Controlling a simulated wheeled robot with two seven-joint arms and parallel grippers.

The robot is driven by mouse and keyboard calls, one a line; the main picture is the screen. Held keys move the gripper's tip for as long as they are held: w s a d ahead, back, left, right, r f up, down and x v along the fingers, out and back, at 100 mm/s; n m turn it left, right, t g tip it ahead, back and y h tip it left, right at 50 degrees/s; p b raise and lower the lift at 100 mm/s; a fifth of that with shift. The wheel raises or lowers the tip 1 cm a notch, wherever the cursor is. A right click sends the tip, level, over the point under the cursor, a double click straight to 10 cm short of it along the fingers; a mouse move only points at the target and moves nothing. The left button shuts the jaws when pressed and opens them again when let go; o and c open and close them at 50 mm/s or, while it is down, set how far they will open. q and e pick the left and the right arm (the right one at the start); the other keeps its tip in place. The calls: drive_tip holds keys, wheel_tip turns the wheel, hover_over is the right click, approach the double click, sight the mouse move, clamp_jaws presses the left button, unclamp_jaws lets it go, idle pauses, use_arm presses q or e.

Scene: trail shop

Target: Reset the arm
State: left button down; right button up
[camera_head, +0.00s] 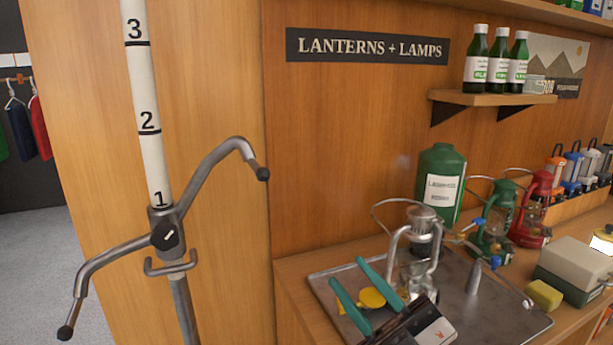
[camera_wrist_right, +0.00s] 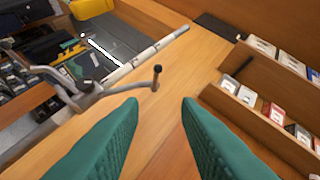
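My right gripper (camera_head: 346,271) reaches in from the bottom of the head view, in front of the metal tray. Its two teal fingers are spread apart with nothing between them. The right wrist view shows the same open fingers (camera_wrist_right: 159,103), with bare wood behind the gap. My left gripper is in neither view.
A metal tray (camera_head: 480,322) holds a lantern frame (camera_head: 418,228), a yellow piece (camera_head: 373,298) and a cone (camera_head: 474,277). A green bottle (camera_head: 441,183) and several lanterns stand behind. A numbered pole (camera_head: 147,110) with curved metal arms stands left.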

drive_tip(key=w+d+f+m+t+h, duration=0.1)
drive_tip(key=w+d+f+m+h, duration=0.1)
drive_tip(key=d+f+m+h, duration=0.55)
drive_tip(key=w+d+f+m+t+h, duration=0.2)
drive_tip(key=w+d+f+m+h, duration=0.15)
drive_tip(key=f+m+h, duration=0.65)
drive_tip(key=s+d+f+g+h, duration=0.3)
drive_tip(key=s+f+g, duration=0.25)
drive_tip(key=f, duration=0.25)
drive_tip(key=s+f+m+g, duration=0.1)
drive_tip(key=s+f+g, duration=0.9)
drive_tip(key=s+f, duration=0.5)
wheel_tip(320, 180, down, 25)
drive_tip(key=s+g, duration=0.2)
drive_tip(key=s, duration=0.1)
drive_tip(key=s+d+f, duration=0.3)
drive_tip(key=s+f, duration=1.3)
drive_tip(key=shift+d+g+y, duration=0.15)
drive_tip(key=shift+g+y, duration=0.2)
